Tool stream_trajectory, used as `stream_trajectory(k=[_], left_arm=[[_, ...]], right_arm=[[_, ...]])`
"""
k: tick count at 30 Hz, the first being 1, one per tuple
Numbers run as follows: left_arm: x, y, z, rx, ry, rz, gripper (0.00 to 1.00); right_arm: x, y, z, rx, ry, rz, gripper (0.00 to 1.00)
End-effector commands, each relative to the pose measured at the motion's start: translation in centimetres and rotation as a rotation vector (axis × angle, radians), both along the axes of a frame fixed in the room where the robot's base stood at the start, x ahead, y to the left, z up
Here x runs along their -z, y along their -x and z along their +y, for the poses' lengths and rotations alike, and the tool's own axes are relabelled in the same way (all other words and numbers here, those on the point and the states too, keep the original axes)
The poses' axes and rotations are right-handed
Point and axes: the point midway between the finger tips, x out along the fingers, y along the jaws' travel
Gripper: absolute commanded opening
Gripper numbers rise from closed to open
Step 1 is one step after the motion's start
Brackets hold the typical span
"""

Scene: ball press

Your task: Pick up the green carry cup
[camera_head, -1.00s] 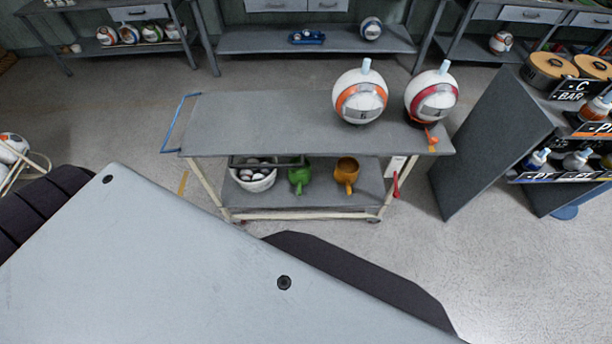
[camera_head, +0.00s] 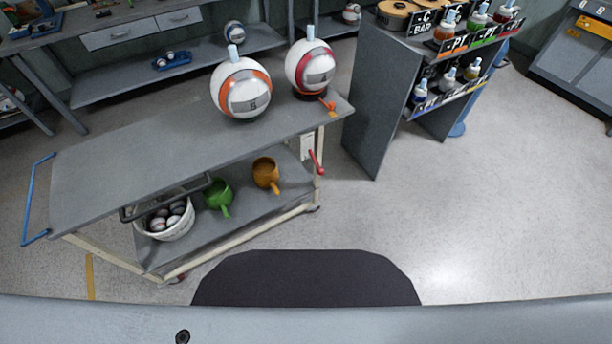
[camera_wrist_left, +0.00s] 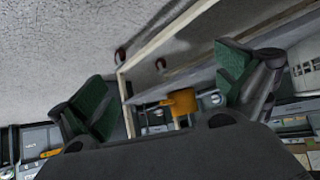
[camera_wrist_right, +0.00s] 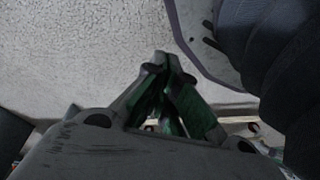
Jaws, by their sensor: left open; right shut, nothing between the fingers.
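The green carry cup (camera_head: 218,197) stands on the cart's lower shelf, with its handle towards the front. It is between the white basket of balls and an orange cup (camera_head: 266,174). My grippers do not show in the head view. In the left wrist view my left gripper (camera_wrist_left: 160,90) is open and empty, with its green-padded fingers wide apart. An orange cup (camera_wrist_left: 183,102) shows beyond the fingers. In the right wrist view my right gripper (camera_wrist_right: 166,75) is shut and empty, over the floor. I cannot make out the green cup in either wrist view.
The grey cart (camera_head: 110,165) has two large balls on top and a blue handle (camera_head: 35,200) at left. The white basket (camera_head: 167,222) holds several balls. A grey rack (camera_head: 385,95) with bottles stands right of the cart. The floor at right is clear.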

Motion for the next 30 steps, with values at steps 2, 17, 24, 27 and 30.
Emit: stream_trajectory(k=[2, 17, 24, 27, 30], left_arm=[[0.4, -1.2, 0.1, -0.013, 0.0, -0.033, 1.0], [-0.1, -7.6, 1.5, -0.096, -0.018, -0.224, 1.0], [-0.5, -10.1, 2.5, -0.142, -0.032, -0.31, 1.0], [-0.7, -11.1, 2.9, -0.164, -0.038, -0.346, 1.0], [-0.9, -12.0, 3.4, -0.185, -0.046, -0.38, 1.0]], right_arm=[[0.4, -0.6, 0.3, 0.0, -0.007, -0.009, 0.0], [-0.1, -3.9, 2.0, 0.003, -0.046, -0.054, 0.0], [-0.6, -5.1, 2.7, 0.002, -0.065, -0.075, 0.0], [-0.8, -5.7, 3.0, 0.002, -0.074, -0.084, 0.0], [-1.1, -6.2, 3.3, 0.001, -0.082, -0.094, 0.0]])
